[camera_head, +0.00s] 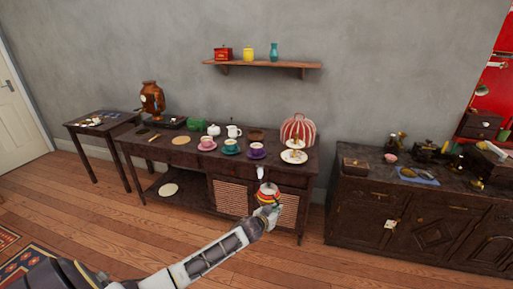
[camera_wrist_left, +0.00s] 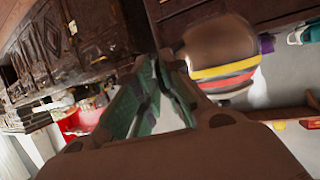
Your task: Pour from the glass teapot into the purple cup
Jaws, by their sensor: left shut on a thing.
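The glass teapot (camera_head: 267,194), a rounded pot with yellow, red and dark bands, is held by my left gripper (camera_head: 268,211) in front of the long table. My left gripper is shut on it, and the wrist view shows the pot (camera_wrist_left: 222,62) beside the fingers (camera_wrist_left: 162,62). The exact grip point is hard to see. The purple cup (camera_head: 256,147) stands on its saucer on the tabletop, behind and above the teapot in the head view, apart from it. A purple patch (camera_wrist_left: 266,43) in the wrist view is probably this cup. My right gripper is out of view.
The long dark table (camera_head: 165,152) also bears a teal cup (camera_head: 230,145), a pink cup (camera_head: 207,142), a white teapot (camera_head: 214,129), a white jug (camera_head: 234,131), a striped cosy (camera_head: 297,128) and a tiered stand (camera_head: 294,155). A cabinet (camera_head: 362,197) stands right.

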